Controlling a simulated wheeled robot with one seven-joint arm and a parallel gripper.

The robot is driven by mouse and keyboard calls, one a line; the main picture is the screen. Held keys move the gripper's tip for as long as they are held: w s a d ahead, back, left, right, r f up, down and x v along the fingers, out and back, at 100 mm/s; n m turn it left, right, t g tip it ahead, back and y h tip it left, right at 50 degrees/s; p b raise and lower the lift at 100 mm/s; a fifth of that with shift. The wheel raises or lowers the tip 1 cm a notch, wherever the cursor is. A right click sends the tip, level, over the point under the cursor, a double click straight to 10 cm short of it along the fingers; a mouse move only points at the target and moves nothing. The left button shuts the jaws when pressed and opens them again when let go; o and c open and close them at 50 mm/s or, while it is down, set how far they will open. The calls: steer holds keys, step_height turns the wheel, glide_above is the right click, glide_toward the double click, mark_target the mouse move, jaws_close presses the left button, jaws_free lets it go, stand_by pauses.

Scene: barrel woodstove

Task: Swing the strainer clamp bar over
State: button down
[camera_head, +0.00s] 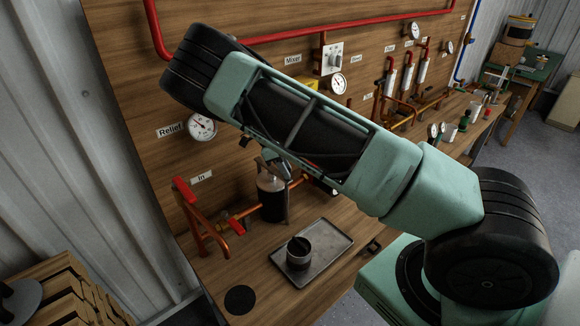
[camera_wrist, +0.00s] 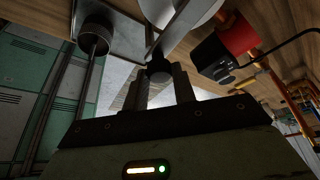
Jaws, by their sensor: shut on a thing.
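In the wrist view, my gripper (camera_wrist: 160,82) has its two fingers closed around a dark round knob (camera_wrist: 159,68) at the end of a pale flat clamp bar (camera_wrist: 184,28). The bar runs up and right from the knob across a pale round body at the top edge. In the head view, the dark strainer canister (camera_head: 271,197) stands upright on the pipe line against the wooden panel. A thin grey upright piece shows at its right side. My arm crosses in front of its top and hides most of the clamp bar and my fingers.
A metal tray (camera_head: 330,238) holding a dark cup (camera_head: 299,252) lies on the bench in front of the canister. The Relief gauge (camera_head: 202,127) is on the panel above. A red and black block (camera_wrist: 238,36) is right of the bar.

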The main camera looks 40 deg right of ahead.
steer(key=shift+a+m, duration=0.3)
steer(key=shift+a, duration=0.15)
steer(key=c, duration=1.1)
jaws_free()
steer(key=shift+r, duration=0.1)
steer(key=b+v, duration=0.5)
steer(key=v, duration=1.2)
steer(key=shift+w+r, duration=0.1)
steer(key=shift+w, duration=0.1)
